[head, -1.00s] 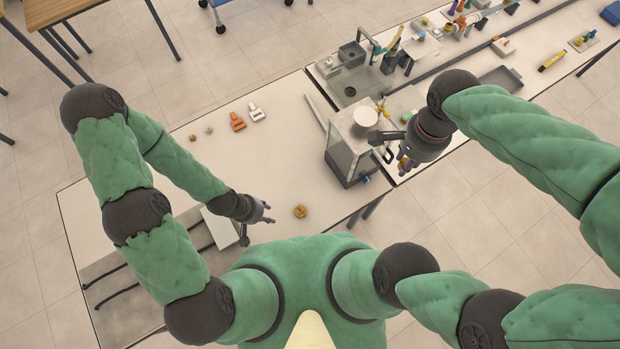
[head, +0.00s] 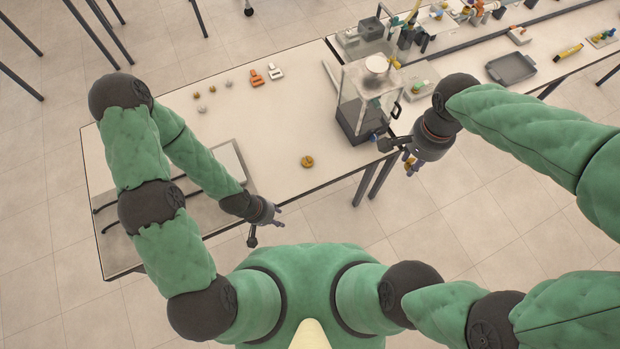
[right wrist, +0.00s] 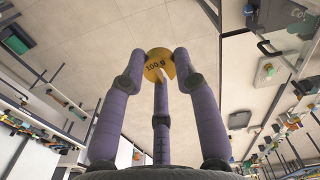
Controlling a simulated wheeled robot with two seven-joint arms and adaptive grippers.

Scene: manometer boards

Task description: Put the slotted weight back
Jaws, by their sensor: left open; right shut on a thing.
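My right gripper (head: 408,162) is shut on a brass slotted weight. In the right wrist view the weight (right wrist: 159,66) is a gold disc marked "100.0", with a narrow slot, held between the purple fingertips (right wrist: 160,72). In the head view this gripper is over the floor, just off the table's front edge, right of the glass-sided balance (head: 352,108). Another brass disc (head: 307,162) lies on the white table near its front edge. My left gripper (head: 279,215) is open and empty, over the floor in front of the table. Much of the held weight is hidden in the head view.
Several small weights (head: 227,85) stand at the table's back left, beside an orange piece (head: 257,77) and a white piece (head: 276,71). A grey tray (head: 511,68) lies on the right bench. The table (head: 270,125) is clear between the small weights and the brass disc.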

